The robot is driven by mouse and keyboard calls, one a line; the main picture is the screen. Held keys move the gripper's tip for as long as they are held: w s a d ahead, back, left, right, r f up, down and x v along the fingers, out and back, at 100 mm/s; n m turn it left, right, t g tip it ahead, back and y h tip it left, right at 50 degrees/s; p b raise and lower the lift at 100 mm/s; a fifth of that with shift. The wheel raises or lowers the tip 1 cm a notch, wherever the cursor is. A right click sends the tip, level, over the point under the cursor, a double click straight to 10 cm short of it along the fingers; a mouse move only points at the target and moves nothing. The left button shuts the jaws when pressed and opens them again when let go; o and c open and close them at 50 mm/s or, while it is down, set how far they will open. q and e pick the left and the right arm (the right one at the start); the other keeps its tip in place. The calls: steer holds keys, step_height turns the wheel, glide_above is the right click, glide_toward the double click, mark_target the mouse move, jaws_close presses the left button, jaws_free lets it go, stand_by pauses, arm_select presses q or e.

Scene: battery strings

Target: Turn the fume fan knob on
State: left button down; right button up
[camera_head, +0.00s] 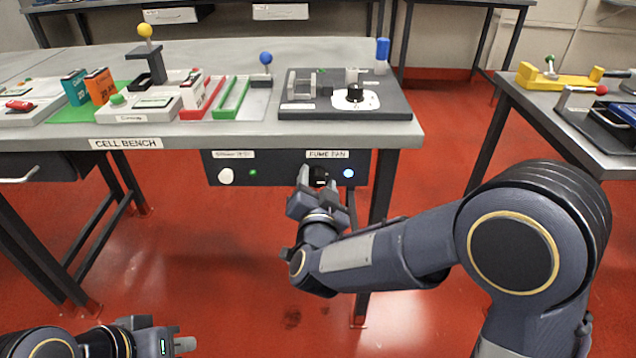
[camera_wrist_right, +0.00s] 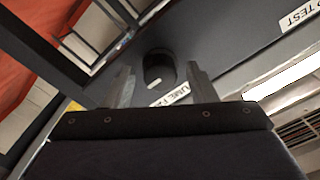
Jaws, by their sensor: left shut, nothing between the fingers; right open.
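The fume fan knob (camera_head: 319,173) is a black round knob on the dark panel under the front edge of the cell bench, below the "FUME FAN" label (camera_head: 327,154). A bluish-white light (camera_head: 349,173) glows to its right. My right gripper (camera_head: 318,181) is open at the knob, one finger on each side. In the right wrist view the knob (camera_wrist_right: 158,66) shows between the two finger tips (camera_wrist_right: 161,80), with a pale mark on it. I cannot tell whether the fingers touch it. My left gripper (camera_head: 184,345) is shut and empty at the bottom left, far from the panel.
The bench top (camera_head: 225,131) above holds a dark fixture (camera_head: 345,105) with a black dial, trays and batteries. Another table (camera_head: 555,125) stands at the right. Red floor is open between them.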

steer(key=s, duration=0.7)
steer(key=shift+s+p, duration=0.4)
